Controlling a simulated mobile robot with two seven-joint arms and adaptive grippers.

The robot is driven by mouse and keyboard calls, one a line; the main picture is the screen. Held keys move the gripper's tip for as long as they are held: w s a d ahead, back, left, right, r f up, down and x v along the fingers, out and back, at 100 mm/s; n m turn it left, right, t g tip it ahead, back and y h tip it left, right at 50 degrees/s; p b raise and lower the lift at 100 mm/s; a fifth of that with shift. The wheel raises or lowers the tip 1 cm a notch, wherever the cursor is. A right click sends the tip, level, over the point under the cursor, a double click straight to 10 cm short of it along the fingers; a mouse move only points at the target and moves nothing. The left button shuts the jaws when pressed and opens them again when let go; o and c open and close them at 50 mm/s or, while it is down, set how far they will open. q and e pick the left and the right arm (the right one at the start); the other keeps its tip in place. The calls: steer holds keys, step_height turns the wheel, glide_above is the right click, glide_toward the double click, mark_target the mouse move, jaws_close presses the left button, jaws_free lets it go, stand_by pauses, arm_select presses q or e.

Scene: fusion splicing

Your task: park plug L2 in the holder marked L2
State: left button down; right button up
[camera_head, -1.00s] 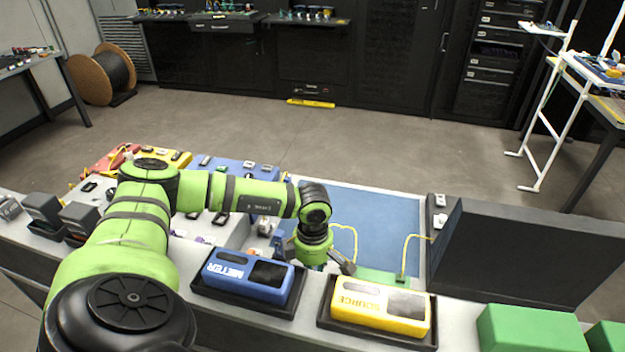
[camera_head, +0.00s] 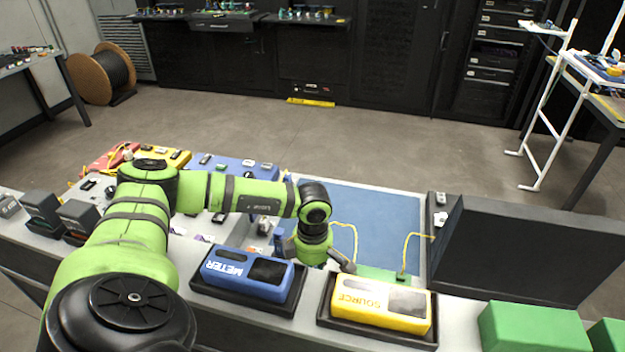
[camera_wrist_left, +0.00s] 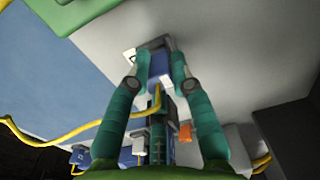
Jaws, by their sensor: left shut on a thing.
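My left gripper (camera_wrist_left: 154,50) is shut on a blue plug (camera_wrist_left: 158,66) in the left wrist view. A yellow cable (camera_wrist_left: 150,106) trails from the plug towards the camera. The plug's marking cannot be read, and its far end is partly hidden between the fingertips. In the head view my left gripper (camera_head: 322,258) points down behind the blue meter and yellow source, and the plug is hidden. The holder marked L2 cannot be made out in either view. My right gripper is not in view.
The blue meter (camera_head: 248,273) and yellow source (camera_head: 380,305) sit in black trays close to the gripper. A blue mat (camera_head: 375,210) lies beyond. A large dark panel (camera_head: 530,250) stands at right. Another yellow cable (camera_head: 406,255) runs near the mat's right edge.

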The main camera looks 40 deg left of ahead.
arm_select(q)
steer(key=shift+f, duration=0.35)
steer(key=c, duration=1)
jaws_free()
steer(key=shift+r, duration=0.1)
step_height(320, 180, up, 12)
